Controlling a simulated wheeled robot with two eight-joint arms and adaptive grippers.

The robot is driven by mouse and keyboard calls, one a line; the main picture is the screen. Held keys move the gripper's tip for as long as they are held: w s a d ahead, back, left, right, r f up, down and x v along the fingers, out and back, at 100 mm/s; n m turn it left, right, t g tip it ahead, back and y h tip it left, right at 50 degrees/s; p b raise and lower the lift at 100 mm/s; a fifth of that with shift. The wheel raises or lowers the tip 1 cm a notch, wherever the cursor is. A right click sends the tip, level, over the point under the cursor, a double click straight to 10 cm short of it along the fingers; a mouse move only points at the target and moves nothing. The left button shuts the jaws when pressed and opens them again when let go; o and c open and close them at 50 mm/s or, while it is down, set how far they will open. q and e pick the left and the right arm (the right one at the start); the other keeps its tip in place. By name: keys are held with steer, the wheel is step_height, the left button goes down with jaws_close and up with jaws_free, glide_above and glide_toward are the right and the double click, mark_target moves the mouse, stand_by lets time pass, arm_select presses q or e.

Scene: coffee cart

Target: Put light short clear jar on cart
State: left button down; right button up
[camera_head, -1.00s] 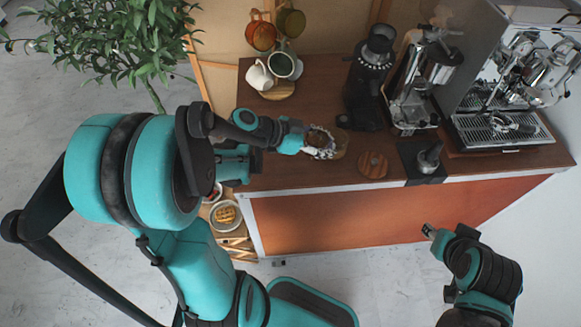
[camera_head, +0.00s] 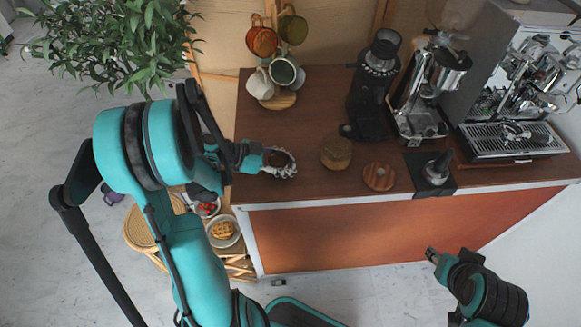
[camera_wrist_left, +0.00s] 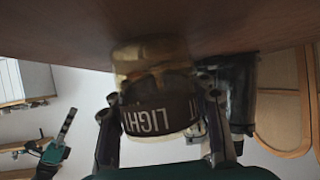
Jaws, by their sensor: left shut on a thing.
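The light short clear jar shows in the left wrist view (camera_wrist_left: 162,100), with a black band lettered "LIGHT" around it. My left gripper (camera_head: 284,162) is shut on it; the gripper's dark fingers stand on both sides of the jar in the wrist view. In the head view they are at the left part of the wooden cart top (camera_head: 310,110), and the jar is mostly hidden by the hand. I cannot tell whether the jar touches the top. My right gripper (camera_head: 432,254) is in front of the cart, away from the jar; its opening is unclear.
A wooden-topped jar (camera_head: 336,152) and a round wooden lid (camera_head: 379,176) are right of my left gripper. A mug rack (camera_head: 278,100), grinder (camera_head: 375,85), tamper (camera_head: 436,168) and espresso machine (camera_head: 515,130) stand on the cart. Bare top lies between rack and grinder.

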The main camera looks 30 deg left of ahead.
arm_select(q)
steer(key=shift+f, duration=0.15)
steer(key=shift+f, duration=0.1)
steer(key=c, duration=1.3)
jaws_free()
steer(key=shift+f, duration=0.1)
steer(key=shift+c, duration=0.2)
steer(key=o, duration=0.6)
steer(key=shift+r, duration=0.35)
steer(key=p+v, duration=0.4)
steer(key=v, duration=0.8)
steer(key=shift+f, duration=0.15)
